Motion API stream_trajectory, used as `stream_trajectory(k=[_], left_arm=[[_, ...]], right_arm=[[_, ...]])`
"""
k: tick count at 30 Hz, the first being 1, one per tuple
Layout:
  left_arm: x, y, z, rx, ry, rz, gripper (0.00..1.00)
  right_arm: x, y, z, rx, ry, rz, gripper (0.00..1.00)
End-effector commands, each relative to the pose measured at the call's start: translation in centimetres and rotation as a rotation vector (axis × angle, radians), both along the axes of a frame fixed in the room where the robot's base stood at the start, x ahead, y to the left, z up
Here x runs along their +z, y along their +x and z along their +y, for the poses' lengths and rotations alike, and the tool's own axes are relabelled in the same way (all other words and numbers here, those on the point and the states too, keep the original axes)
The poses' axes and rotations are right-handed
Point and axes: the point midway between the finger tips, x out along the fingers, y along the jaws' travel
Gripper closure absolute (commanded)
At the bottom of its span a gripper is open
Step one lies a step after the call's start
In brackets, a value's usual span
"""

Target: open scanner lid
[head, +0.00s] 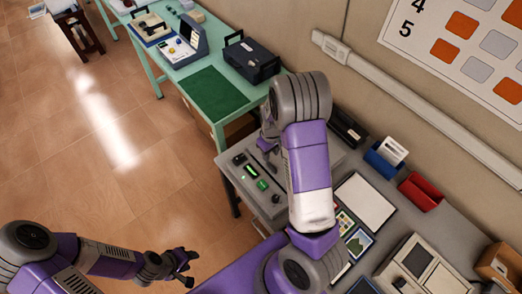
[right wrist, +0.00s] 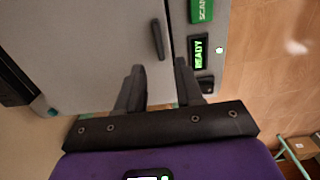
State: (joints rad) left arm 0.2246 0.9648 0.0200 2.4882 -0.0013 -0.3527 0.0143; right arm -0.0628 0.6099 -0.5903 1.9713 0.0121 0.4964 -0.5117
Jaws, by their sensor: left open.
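The scanner (head: 233,170) is a grey box on the grey bench in the head view, partly hidden behind my right arm. Its front strip carries a green SCAN button (right wrist: 202,10) and a lit READY display (right wrist: 198,52). The grey lid (right wrist: 100,50) looks shut, with a dark bar handle (right wrist: 157,40) near its front edge. My right gripper (right wrist: 160,82) is open, its two fingers apart near the lid's front edge, with the handle beyond the gap; contact cannot be told. My left gripper (head: 186,266) is open and empty above the floor, away from the scanner.
A green-topped bench (head: 240,122) with a dark case (head: 250,60) and a grey device (head: 185,45) stands beyond.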

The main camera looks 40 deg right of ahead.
Motion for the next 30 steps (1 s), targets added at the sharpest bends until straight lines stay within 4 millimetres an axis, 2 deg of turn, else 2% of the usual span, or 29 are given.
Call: stream_trajectory(k=[2,9,15,26,30], left_arm=[[0.0,-0.1,0.0,-0.001,-0.001,0.003,0.57],[-0.2,-0.2,0.0,0.000,-0.001,0.003,0.57],[-0.3,-0.1,0.0,-0.001,-0.001,0.003,0.57],[-0.3,-0.1,0.0,-0.001,-0.001,0.003,0.57],[-0.3,-0.1,0.0,-0.001,-0.001,0.003,0.57]], right_arm=[[-0.5,-0.1,-0.1,-0.001,0.000,0.004,0.64],[-4.2,-0.2,-0.1,-0.001,-0.001,0.007,0.64],[-6.7,-0.1,-0.1,-0.001,0.000,0.004,0.64],[-7.4,-0.1,0.0,-0.001,0.000,0.001,0.64],[-7.4,-0.1,-0.1,-0.001,0.000,0.001,0.82]])
